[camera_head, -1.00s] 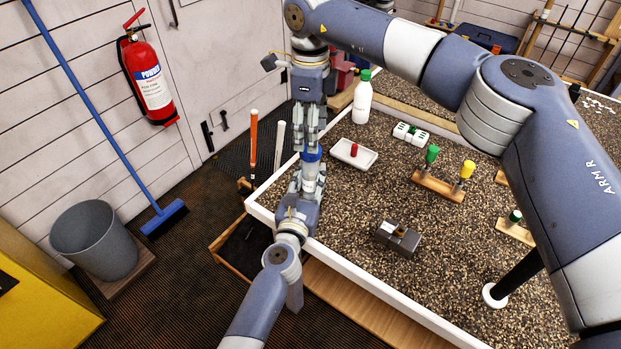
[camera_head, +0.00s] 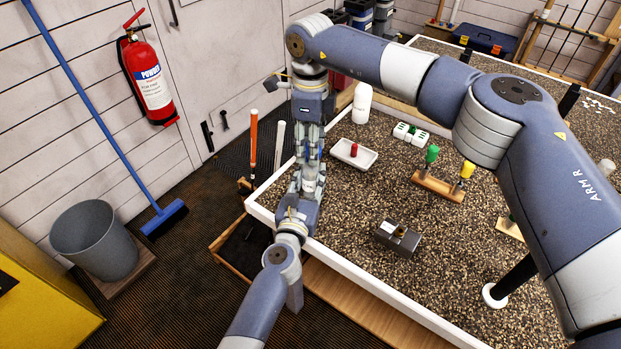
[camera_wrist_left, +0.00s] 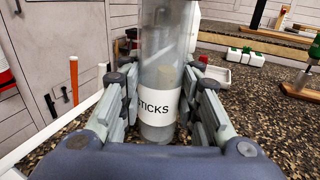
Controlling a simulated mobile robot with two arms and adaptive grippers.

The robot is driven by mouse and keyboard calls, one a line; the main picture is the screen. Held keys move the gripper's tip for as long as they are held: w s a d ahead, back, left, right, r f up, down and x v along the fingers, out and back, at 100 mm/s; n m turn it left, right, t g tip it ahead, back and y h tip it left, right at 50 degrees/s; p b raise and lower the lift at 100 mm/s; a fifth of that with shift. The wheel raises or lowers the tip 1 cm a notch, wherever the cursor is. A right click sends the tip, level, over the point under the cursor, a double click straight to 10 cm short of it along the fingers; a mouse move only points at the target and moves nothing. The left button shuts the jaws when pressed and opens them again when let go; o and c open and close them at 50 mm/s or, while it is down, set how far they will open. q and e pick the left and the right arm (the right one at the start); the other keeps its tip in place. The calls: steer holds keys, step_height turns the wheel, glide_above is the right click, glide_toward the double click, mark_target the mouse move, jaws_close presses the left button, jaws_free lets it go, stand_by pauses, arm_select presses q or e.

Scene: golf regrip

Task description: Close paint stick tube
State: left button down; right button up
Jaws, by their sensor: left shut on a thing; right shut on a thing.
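The clear tube (camera_wrist_left: 160,80) stands upright in the left wrist view, with a white label (camera_wrist_left: 160,107) reading "STICKS" and a pale stick inside. My left gripper (camera_head: 308,182) is shut around the tube's lower part; its fingers also show in the left wrist view (camera_wrist_left: 160,105). My right gripper (camera_head: 308,152) points down from above, directly over the left one, its fingers shut around the tube's top end. The tube's top is outside the left wrist view, so how the cap sits cannot be told.
A white tray (camera_head: 369,161) with a red piece (camera_head: 354,149), a white bottle (camera_head: 362,104) and a wooden rack (camera_head: 437,188) stand to the right. A dark metal block (camera_head: 398,238) is nearer. Orange (camera_head: 253,145) and white (camera_head: 279,145) shafts stand at left.

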steer(key=m, duration=0.4)
steer(key=shift+m, duration=0.4)
steer(key=o, duration=1.2)
steer(key=shift+o, duration=0.2)
step_height(320, 180, up, 12)
arm_select(q)
steer(key=c, duration=1.1)
jaws_free()
